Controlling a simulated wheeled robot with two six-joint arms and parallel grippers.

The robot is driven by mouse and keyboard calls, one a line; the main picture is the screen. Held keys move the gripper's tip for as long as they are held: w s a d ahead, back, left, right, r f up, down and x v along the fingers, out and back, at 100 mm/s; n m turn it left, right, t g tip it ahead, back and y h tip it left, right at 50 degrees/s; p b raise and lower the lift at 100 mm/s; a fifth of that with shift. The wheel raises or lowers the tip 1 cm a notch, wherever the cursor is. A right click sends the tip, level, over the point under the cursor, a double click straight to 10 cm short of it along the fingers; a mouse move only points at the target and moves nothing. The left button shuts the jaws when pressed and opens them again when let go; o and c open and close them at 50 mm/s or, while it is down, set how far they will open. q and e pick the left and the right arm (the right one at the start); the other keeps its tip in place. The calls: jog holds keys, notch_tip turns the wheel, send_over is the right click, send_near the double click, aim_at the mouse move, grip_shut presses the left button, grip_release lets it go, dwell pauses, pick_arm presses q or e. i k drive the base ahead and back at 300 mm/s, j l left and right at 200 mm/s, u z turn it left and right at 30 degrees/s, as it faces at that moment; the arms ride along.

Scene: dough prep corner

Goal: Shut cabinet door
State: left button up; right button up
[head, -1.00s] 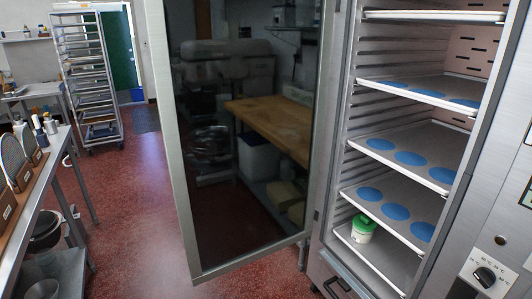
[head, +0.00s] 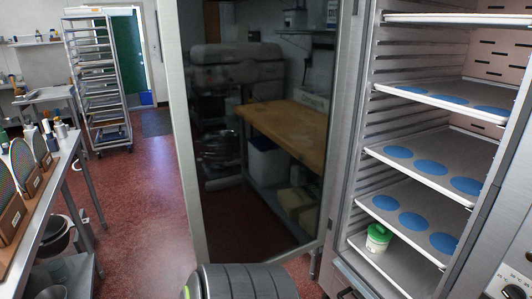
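The cabinet door (head: 262,150), a dark glass panel in a steel frame, stands wide open and hangs to the left of the cabinet. The steel cabinet (head: 352,130) shows its inside, with several trays on rails. A dark ribbed cylindrical part (head: 240,283) of mine shows at the bottom edge, in front of the door's lower edge; I cannot tell whether it touches the door. Neither gripper's fingers are in view.
A white tub with a green lid (head: 378,238) stands on the lowest tray. A steel table (head: 75,150) with wooden-framed items runs along the left. A tall rack (head: 100,85) stands at the back left. Red floor (head: 140,215) is clear between table and door.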

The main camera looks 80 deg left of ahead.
aim_at(255, 89)
jog(key=k+j, duration=0.1)
jog(key=j, duration=0.35)
jog(key=k+j, duration=0.1)
jog(key=j, duration=0.35)
jog(key=k+j, duration=0.15)
jog(key=j, duration=0.3)
jog(key=k+j, duration=0.1)
jog(key=j, duration=0.35)
jog(key=k+j, duration=0.1)
jog(key=j, duration=0.35)
